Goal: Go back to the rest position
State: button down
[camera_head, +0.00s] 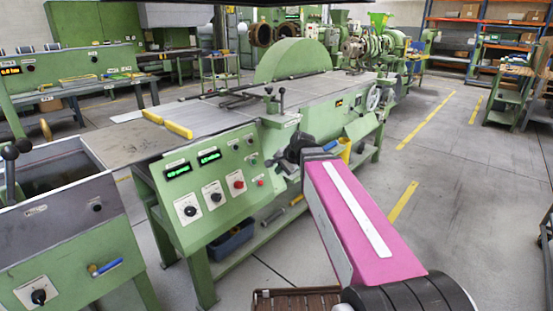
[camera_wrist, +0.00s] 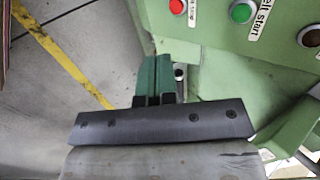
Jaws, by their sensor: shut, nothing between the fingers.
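My gripper (camera_wrist: 155,62) shows in the wrist view with its two green fingers together and nothing between them. The fingers point at the green machine front, just below a red stop button (camera_wrist: 177,6). A green button labelled "Belt start" (camera_wrist: 242,12) is to the right of it. I cannot tell from this view whether the fingertips touch the machine. In the head view my pink arm reaches forward to the right end of the green control panel (camera_head: 212,190). The fingers cannot be made out there.
A long green bench (camera_head: 330,90) with a half-round guard (camera_head: 292,58) runs backward. Another green machine (camera_head: 60,240) stands at the front left. Orange shelves (camera_head: 481,35) stand at the back right. The grey floor (camera_head: 450,190) on the right is mostly clear, with yellow lines.

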jog(key=s+d+f+n+g+h, duration=0.2)
jog(key=s+d+f+n, duration=0.2)
jog(key=f, duration=0.6)
jog(key=s+d+f+n+g+h, duration=0.2)
jog(key=s+d+f+n+h, duration=0.1)
jog(key=s+d+f, duration=0.5)
notch_tip(320, 180, down, 4)
jog(key=shift+s+d+r+n+g, duration=0.25)
jog(key=shift+d+n+g, duration=0.15)
jog(key=shift+d+n, duration=0.45)
dwell(0.4)
